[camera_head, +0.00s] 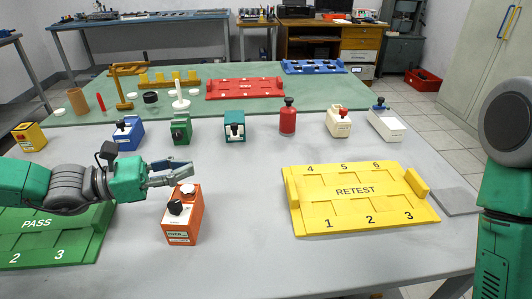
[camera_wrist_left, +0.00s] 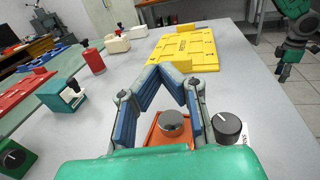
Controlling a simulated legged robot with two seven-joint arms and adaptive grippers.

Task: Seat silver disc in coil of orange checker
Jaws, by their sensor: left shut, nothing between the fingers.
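The orange checker (camera_head: 181,222) stands on the grey table between the green PASS tray and the yellow RETEST tray, with a black knob on top. The silver disc (camera_head: 187,188) lies on the checker's top behind the knob. It also shows in the left wrist view (camera_wrist_left: 173,123), between and below my fingers. The coil under it is hidden, so I cannot tell how deep it sits. My left gripper (camera_head: 188,172) is shut and empty, its fingertips just above and beyond the disc. My right gripper (camera_wrist_left: 284,72) shows small at the wrist view's right; its finger state is unclear.
The yellow RETEST tray (camera_head: 355,190) lies to the right and the green PASS tray (camera_head: 85,235) at the left, under my left arm. Blue (camera_head: 128,133), green (camera_head: 181,130) and teal (camera_head: 234,126) checkers and a red bottle (camera_head: 288,117) stand behind.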

